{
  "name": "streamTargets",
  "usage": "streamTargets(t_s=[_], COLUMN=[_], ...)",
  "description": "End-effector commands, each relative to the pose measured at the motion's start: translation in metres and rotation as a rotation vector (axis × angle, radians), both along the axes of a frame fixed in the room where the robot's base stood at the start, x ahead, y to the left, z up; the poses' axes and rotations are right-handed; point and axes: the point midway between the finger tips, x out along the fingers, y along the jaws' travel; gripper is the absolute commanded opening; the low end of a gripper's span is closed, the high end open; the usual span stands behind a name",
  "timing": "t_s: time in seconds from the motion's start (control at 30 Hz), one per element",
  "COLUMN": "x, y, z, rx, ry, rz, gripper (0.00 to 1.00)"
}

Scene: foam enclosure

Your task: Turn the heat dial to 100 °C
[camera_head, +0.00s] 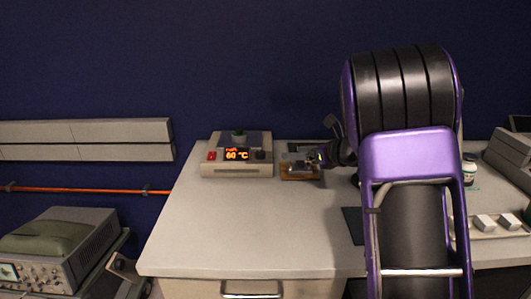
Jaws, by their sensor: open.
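A grey heating unit (222,171) stands at the back left of the bench. Its orange display (237,155) reads 60 °C. A red switch (212,156) is left of the display, and a small dark dial (261,155) is right of it. A small dark item (239,135) sits on top of the unit. My gripper (314,157) is open, to the right of the dial and apart from it, above a small brown-orange box (299,171). The fingertips are small and dark here, and my arm hides part of the bench on the right.
The pale bench top (235,225) is clear in front of the unit. A small white jar (469,169) and a tray (485,230) with pale blocks are right of my arm. An oscilloscope-like instrument (65,245) stands lower left, off the bench.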

Motion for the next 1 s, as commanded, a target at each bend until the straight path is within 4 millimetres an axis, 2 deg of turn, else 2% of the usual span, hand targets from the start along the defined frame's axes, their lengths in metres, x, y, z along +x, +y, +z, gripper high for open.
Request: streamTargets(t_s=[0.6, 0.8, 1.0], x=[0.087, 0.103, 0.106], y=[0.082, 0.095, 0.098], z=[-0.05, -0.057, -0.059], rx=[0.0, 0.001, 0.001], ry=[0.001, 0.001, 0.001], rz=[-0.001, -0.003, -0.004], gripper=[0.7, 0.7, 0.7])
